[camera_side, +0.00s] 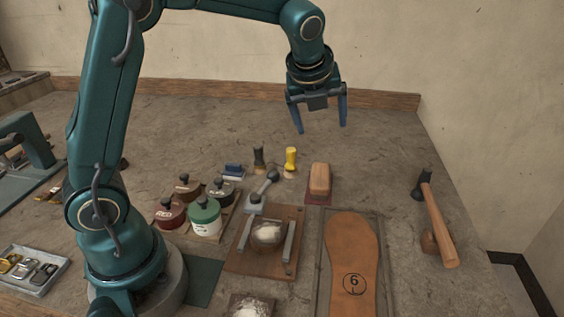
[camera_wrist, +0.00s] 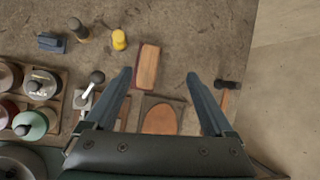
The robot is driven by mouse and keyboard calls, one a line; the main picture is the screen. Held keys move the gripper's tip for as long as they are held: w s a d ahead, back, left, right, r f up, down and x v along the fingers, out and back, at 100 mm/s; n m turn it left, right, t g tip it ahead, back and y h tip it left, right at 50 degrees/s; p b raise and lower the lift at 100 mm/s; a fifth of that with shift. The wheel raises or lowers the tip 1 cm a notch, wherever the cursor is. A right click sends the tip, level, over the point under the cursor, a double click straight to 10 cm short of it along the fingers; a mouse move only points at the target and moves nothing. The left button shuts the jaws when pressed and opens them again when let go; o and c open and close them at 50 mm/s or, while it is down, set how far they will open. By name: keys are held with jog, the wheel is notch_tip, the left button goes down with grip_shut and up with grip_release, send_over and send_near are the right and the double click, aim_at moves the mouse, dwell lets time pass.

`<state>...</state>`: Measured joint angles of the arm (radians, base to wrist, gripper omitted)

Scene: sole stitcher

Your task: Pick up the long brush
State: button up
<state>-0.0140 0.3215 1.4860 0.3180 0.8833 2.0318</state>
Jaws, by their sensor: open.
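A long brush (camera_side: 320,179) with a brown wooden back lies on the bench, right of the middle of the side view, at the top end of the sole board. In the wrist view the brush (camera_wrist: 148,66) lies slightly tilted, with a reddish strip along one side. My gripper (camera_side: 321,127) is open and empty, high above the bench and beyond the brush in the side view. In the wrist view my gripper (camera_wrist: 159,75) has its fingers spread wide, and the brush shows near the left fingertip, well below it.
A yellow dauber (camera_side: 291,160) and a dark dauber (camera_side: 259,157) stand left of the brush, near a blue block (camera_side: 234,171). Several lidded pots, including a green one (camera_side: 205,218), stand farther left. A sole (camera_side: 354,265) lies in front; a hammer (camera_side: 437,222) lies right.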

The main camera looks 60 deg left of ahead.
jog(key=m, duration=0.2)
send_over(321, 172)
jog(key=s+d, duration=0.1)
jog(key=d, duration=0.1)
jog(key=shift+g, duration=0.4)
jog(key=f, duration=0.5)
jog(key=shift+a+f, duration=0.15)
jog(key=shift+a, duration=0.1)
jog(key=shift+g, duration=0.7)
jog(key=x, duration=0.3)
jog(key=s+x, duration=0.1)
jog(key=x, duration=0.1)
jog(key=d+x, duration=0.1)
jog(key=x, duration=0.2)
jog(key=shift+s+a+f, duration=0.15)
jog(key=shift+f, duration=0.5)
jog(key=shift+a+f, duration=0.2)
jog(key=shift+f, duration=0.5)
grip_shut()
